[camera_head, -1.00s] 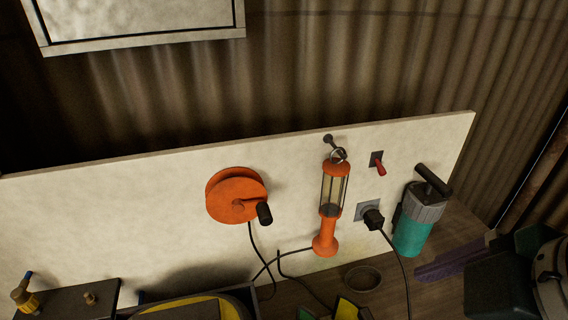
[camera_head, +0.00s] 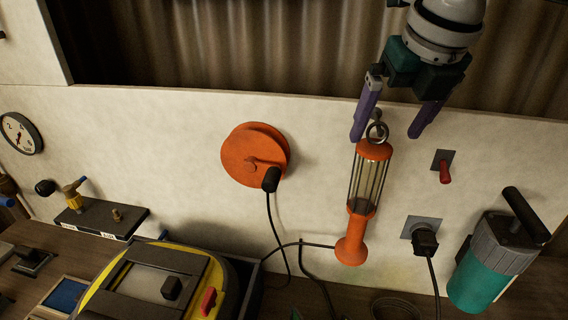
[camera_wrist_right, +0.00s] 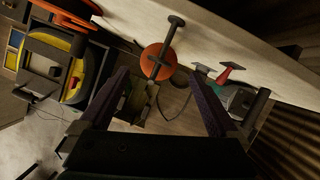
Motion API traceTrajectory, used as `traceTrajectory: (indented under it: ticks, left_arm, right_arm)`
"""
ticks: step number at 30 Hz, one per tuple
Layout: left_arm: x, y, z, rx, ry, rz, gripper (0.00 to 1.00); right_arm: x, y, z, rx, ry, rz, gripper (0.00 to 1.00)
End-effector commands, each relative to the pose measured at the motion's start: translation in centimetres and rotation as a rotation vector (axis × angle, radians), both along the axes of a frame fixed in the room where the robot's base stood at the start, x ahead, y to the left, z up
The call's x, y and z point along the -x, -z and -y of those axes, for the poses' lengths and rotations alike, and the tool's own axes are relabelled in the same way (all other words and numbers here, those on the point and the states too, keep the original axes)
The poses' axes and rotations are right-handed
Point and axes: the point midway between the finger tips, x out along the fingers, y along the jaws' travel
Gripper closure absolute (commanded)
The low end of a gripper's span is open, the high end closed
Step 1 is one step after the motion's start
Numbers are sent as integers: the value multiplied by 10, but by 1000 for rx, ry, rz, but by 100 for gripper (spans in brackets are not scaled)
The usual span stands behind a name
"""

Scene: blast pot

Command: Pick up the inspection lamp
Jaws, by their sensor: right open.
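The inspection lamp (camera_head: 368,190) has an orange cap, a wire cage and an orange handle. It hangs upright by a metal ring from a peg on the pale backboard, with a dark cable at its lower end. My right gripper (camera_head: 387,136) is open and empty, its purple fingers pointing down just above the lamp, one on each side of the ring in the head view. In the right wrist view the lamp's orange top (camera_wrist_right: 156,62) shows beyond the fingers, under the dark peg. I cannot tell whether a finger touches the ring. My left gripper is out of view.
An orange cable reel (camera_head: 253,155) is on the board left of the lamp. A red switch (camera_head: 445,172), a plugged socket (camera_head: 424,238) and a teal power tool (camera_head: 492,262) are to the right. A yellow-and-black case (camera_head: 150,280) stands on the bench at lower left.

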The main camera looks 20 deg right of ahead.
Motion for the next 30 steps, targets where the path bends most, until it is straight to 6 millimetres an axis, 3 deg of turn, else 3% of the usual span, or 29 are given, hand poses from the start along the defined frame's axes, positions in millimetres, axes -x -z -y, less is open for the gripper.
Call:
traceTrajectory:
  ticks: [14, 18, 28, 30]
  left_arm:
    - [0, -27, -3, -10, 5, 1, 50]
    - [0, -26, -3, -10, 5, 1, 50]
    - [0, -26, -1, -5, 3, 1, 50]
    - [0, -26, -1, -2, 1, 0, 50]
  right_arm:
    - [-19, 42, 2, -1, 3, -3, 3]
    - [-25, 58, 4, -1, 3, 0, 3]
    - [-28, 63, 5, 0, 1, 2, 3]
    - [-28, 63, 5, 0, 1, 2, 10]
